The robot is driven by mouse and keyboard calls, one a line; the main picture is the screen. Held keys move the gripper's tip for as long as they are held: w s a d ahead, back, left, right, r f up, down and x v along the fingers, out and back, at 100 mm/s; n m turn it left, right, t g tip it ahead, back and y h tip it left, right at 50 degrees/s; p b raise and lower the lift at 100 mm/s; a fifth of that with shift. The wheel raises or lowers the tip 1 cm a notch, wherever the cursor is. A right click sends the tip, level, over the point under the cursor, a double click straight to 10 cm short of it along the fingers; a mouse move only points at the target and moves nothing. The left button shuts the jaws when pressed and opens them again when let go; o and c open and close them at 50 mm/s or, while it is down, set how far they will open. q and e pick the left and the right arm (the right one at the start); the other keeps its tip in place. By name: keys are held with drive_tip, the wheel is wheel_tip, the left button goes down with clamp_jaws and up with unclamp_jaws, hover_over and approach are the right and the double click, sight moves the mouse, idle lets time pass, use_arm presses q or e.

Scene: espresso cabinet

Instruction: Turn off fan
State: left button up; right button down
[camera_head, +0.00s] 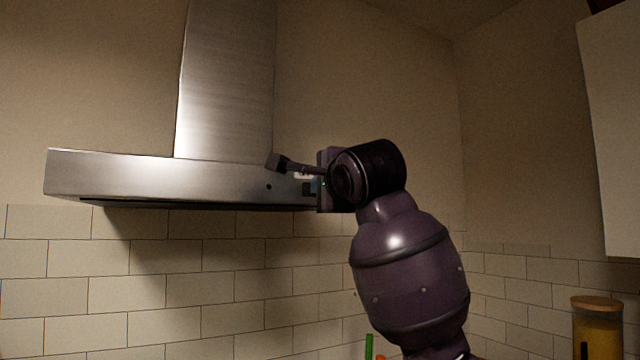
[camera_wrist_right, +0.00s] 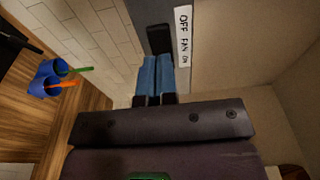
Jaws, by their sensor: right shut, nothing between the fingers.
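The fan is a steel range hood (camera_head: 120,175) on the wall in the head view. Near the right end of its front edge is a small dark switch (camera_head: 307,188). In the right wrist view the black switch (camera_wrist_right: 160,38) sits beside a white label (camera_wrist_right: 184,36) reading "OFF FAN ON". My right gripper (camera_head: 314,187) is at the switch, partly hidden by its own wrist. In the wrist view its blue fingertips (camera_wrist_right: 156,75) are together, empty, pointing at the lower edge of the switch. I cannot tell whether they touch it. My left gripper is not in view.
A small dark dot (camera_head: 268,187) is on the hood front left of the switch. A white wall cabinet (camera_head: 612,130) hangs at the right. A yellow jar (camera_head: 597,330) stands below it.

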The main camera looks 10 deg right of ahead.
use_arm(q)
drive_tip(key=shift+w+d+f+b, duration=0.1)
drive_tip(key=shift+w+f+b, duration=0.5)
drive_tip(key=shift+b, duration=0.65)
use_arm(e)
drive_tip(key=s+d, duration=0.1)
drive_tip(key=s, duration=0.9)
drive_tip(key=shift+d, duration=0.35)
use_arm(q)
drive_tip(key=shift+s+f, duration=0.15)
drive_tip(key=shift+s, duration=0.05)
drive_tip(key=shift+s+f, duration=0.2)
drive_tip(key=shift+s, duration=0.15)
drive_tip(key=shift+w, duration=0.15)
